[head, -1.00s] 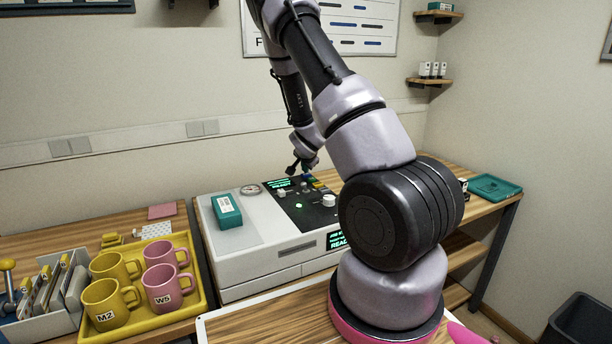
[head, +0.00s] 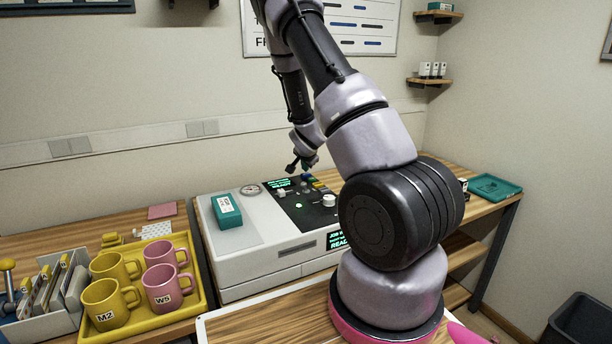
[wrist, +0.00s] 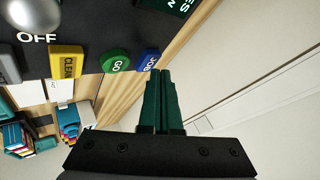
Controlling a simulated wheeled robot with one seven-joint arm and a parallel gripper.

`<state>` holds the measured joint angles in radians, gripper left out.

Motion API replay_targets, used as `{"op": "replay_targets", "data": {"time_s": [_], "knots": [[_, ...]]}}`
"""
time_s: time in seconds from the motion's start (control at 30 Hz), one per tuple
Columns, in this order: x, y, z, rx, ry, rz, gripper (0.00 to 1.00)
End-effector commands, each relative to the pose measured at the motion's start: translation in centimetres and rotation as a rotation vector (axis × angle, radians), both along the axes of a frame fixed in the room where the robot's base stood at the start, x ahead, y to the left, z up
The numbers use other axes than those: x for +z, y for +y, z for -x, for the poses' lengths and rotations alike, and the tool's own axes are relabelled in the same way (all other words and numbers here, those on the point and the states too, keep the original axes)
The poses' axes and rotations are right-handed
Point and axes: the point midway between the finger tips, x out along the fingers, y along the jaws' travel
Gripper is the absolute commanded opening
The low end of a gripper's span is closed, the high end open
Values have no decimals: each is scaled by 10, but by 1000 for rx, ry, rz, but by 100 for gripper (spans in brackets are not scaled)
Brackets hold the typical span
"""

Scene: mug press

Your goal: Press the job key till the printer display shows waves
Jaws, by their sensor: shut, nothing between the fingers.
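The white printer (head: 255,265) has a black control panel with a lit green display (head: 278,184) at its back left. Another small display (head: 335,239) on its front reads "JOB W" and "READ", cut off by my arm; I see no waves on it. In the wrist view the blue job key (wrist: 148,60) is beside the green GO key (wrist: 115,63) and yellow CLEAN key (wrist: 67,62). My gripper (wrist: 160,74) is shut and empty. Its fingertips are close to the job key; I cannot tell whether they touch it. In the head view my gripper (head: 308,166) is over the panel's back edge.
A teal box (head: 228,211) lies on the printer's left top. A yellow tray (head: 200,300) with yellow and pink mugs stands to the left. A gauge (head: 250,190) and a pale knob (head: 329,200) are on the printer. The wall is close behind.

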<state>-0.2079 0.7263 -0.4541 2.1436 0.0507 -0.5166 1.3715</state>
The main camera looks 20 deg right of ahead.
Motion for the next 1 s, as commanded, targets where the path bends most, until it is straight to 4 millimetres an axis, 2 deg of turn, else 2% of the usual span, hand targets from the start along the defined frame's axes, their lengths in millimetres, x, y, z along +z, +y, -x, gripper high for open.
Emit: {"op": "replay_targets", "data": {"time_s": [0.47, 1.0], "knots": [[9, 0, 0, -1, -2, 0, 0], [55, 0, 0, -1, -2, 0, 0]]}}
